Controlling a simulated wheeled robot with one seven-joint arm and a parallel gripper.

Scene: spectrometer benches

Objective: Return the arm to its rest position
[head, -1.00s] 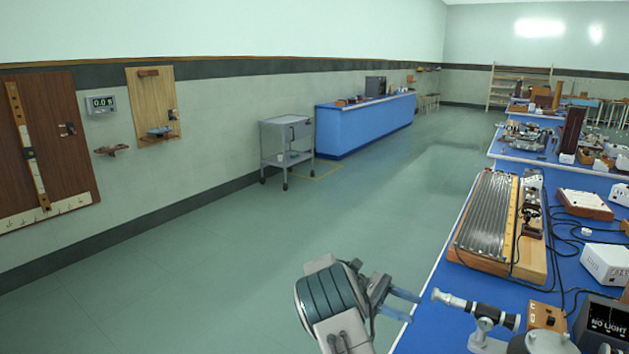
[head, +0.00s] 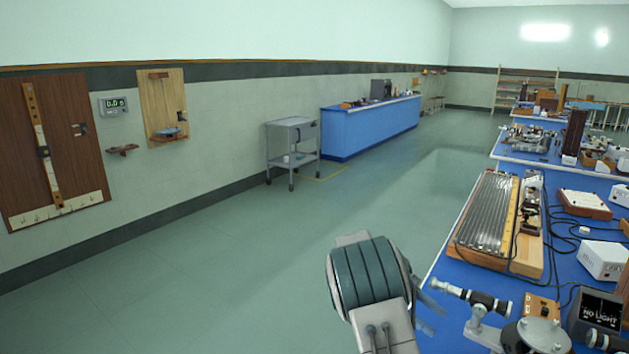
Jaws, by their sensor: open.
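My gripper (head: 432,312) is in the lower middle of the head view, at the left edge of the near blue bench (head: 450,258). Its blue-grey fingers point right, are apart and look empty. My wrist hides part of the gripper. The fingers are close to the left end of a spectrometer (head: 485,300) with a white and black tube; I cannot tell whether they touch it.
The near bench holds a ribbed board (head: 488,212), white boxes (head: 603,260), cables and a dark "NO LIGHT" display (head: 600,312). The floor (head: 240,270) left of my arm is clear. A grey trolley (head: 291,145) and a blue counter (head: 370,128) stand along the left wall.

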